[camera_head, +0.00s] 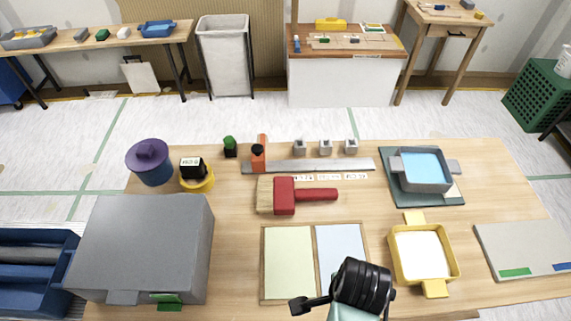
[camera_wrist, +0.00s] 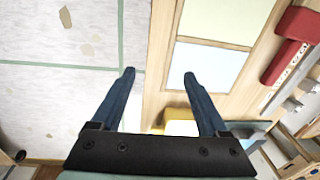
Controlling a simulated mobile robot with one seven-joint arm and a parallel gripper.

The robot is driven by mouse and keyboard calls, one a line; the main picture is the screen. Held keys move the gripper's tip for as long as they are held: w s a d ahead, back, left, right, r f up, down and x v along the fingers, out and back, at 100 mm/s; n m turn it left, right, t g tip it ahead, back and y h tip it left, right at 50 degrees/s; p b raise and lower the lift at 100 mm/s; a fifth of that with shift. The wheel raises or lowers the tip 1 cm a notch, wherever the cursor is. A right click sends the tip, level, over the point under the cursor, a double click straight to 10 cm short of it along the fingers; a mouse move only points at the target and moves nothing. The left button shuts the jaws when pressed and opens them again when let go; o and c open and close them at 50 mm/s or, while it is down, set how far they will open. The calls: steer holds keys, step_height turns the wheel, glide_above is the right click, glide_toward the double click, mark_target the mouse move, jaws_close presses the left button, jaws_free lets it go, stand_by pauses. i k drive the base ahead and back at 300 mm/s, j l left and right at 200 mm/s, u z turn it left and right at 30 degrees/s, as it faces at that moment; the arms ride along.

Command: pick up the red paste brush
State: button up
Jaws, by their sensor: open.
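The red paste brush (camera_head: 284,195) lies flat on the wooden table in the head view, bristles to the left and handle to the right. Part of its red body (camera_wrist: 298,25) shows at the upper right of the wrist view; its bristles are cut off there. My gripper (camera_wrist: 159,76) is open, with nothing between its two dark blue fingers. In the head view my black wrist is at the table's front edge, nearer the camera than the brush and apart from it.
Pale green (camera_head: 288,262) and pale blue (camera_head: 340,248) panels lie between my wrist and the brush. A metal straightedge (camera_head: 330,165) lies just behind the brush. A yellow tray (camera_head: 453,263) stands right, a large grey box (camera_head: 145,240) left. A blue-filled grey tray (camera_head: 447,185) stands back right.

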mark_target(277, 195)
steer(key=i, duration=1.25)
